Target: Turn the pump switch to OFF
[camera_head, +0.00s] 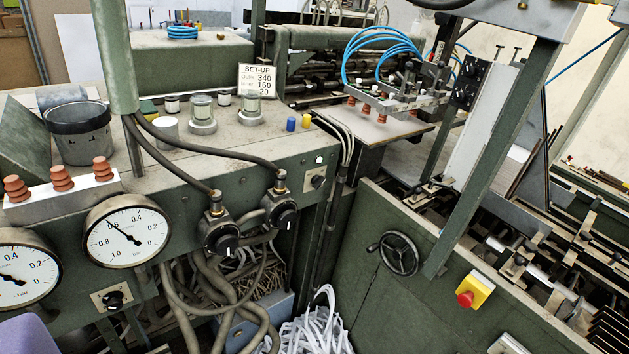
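A small black rotary switch (318,182) sits on a light plate at the right end of the green bench front, below a small white lamp (319,160). Another small black knob (112,299) sits on a pale plate low on the left, under the gauges. No label is readable at either, so I cannot tell which is the pump switch or its setting. Two larger round black knobs with white marks, the left one (222,238) and the right one (283,215), have brass fittings and hoses. My gripper is not in view.
Two pressure gauges, one full (127,230) and one cut off (22,279), are on the left. A grey pot (80,134) and red suction cups stand above. Hoses hang below the knobs. A handwheel (399,253) and a red stop button (465,299) are on the right.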

